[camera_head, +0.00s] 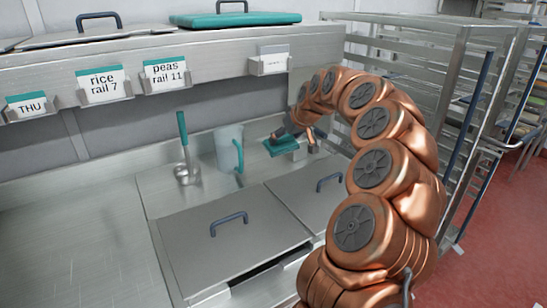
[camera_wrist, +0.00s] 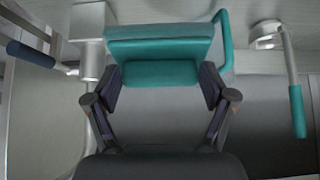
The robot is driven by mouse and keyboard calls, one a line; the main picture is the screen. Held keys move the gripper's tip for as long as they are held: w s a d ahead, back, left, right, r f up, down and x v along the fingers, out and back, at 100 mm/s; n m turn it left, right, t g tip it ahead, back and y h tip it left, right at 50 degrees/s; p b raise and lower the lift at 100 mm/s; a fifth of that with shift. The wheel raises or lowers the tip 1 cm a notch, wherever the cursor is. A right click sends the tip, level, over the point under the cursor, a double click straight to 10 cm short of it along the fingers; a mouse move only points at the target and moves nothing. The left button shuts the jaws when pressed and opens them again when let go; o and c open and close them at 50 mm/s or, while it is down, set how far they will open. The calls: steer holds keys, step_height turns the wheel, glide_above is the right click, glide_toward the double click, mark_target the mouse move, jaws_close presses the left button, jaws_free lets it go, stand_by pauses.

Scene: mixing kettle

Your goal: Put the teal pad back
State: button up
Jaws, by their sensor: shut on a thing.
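The teal pad (camera_head: 281,146) is a small teal block at the back of the steel counter, right of the jug. In the wrist view the pad (camera_wrist: 158,48) spans the space between my fingertips. My gripper (camera_head: 297,138) is shut on it; the gripper (camera_wrist: 161,82) shows dark fingers touching the pad's left and right sides. The pad's underside is partly hidden, and I cannot tell whether it touches the counter. A steel post (camera_wrist: 90,42) stands close to the pad's left in the wrist view.
A clear jug (camera_head: 229,148) with a teal handle and a teal-handled ladle (camera_head: 184,150) stand left of the pad. Handled steel lids (camera_head: 215,250) lie in front. A shelf (camera_head: 130,52) with label cards runs above. A steel rack (camera_head: 405,70) stands at right.

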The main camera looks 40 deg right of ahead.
steer(key=shift+w, duration=1.05)
steer(key=w+f+p, duration=0.1)
steer(key=f, duration=0.2)
steer(key=w+f+p, duration=0.1)
steer(key=f, duration=0.3)
steer(key=w+f+p, duration=0.1)
steer(key=f, duration=0.2)
steer(key=shift+d+f, duration=0.1)
steer(key=shift+f, duration=0.25)
steer(key=shift+w+d+r+g, duration=0.1)
steer(key=shift+w+r+g, duration=0.05)
steer(key=shift+w+g, duration=0.2)
steer(key=shift+w+g+p, duration=0.2)
steer(key=shift+g+p, duration=0.45)
steer(key=shift+w+r, duration=0.1)
steer(key=shift+w+g+p, duration=0.2)
steer(key=shift+g+p, duration=0.3)
steer(key=shift+g, duration=0.1)
steer(key=shift+f, duration=0.7)
